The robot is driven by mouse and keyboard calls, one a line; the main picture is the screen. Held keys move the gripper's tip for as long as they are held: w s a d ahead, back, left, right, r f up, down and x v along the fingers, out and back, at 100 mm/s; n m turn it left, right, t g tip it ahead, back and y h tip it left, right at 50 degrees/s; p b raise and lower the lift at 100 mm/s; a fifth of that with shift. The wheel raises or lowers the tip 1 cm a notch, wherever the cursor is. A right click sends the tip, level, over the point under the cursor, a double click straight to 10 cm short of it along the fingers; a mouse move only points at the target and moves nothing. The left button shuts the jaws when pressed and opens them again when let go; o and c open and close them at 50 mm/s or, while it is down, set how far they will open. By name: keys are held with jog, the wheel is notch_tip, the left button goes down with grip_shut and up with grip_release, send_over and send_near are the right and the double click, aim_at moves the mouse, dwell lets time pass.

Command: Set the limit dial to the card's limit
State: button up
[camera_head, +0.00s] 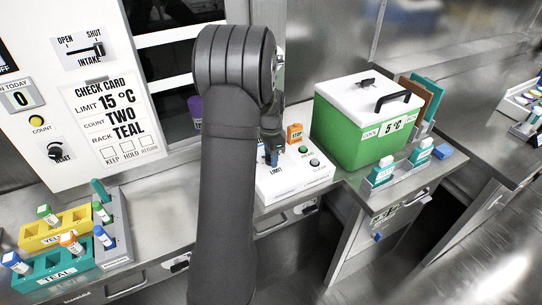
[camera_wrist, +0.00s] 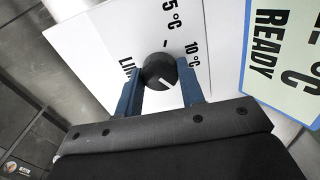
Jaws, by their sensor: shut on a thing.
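The limit dial is a round black knob (camera_wrist: 160,71) with a white pointer line, on a white panel (camera_wrist: 110,40). In the wrist view the pointer slants toward the lower right. A "10 °C" label is right of the knob. A label ending in "5 °C" is above, cut by the frame edge. My gripper (camera_wrist: 160,95) has its blue fingers shut on the knob's two sides. In the head view my gripper (camera_head: 272,157) is at the white control box (camera_head: 290,180), and the knob is hidden. The check card (camera_head: 108,112) reads limit 15 °C, count two, rack teal.
A green cooler (camera_head: 345,133) displaying 5 °C stands right of the control box. An orange stop block (camera_head: 295,133) is behind the dial. Yellow (camera_head: 38,232) and teal (camera_head: 62,281) racks with vials are at the lower left.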

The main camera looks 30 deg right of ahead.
dwell(0.4)
jog(key=o, duration=1)
notch_tip(320, 180, up, 17)
jog(key=shift+r, duration=0.2)
notch_tip(320, 180, down, 17)
jog(key=shift+f, duration=0.2)
dwell(0.7)
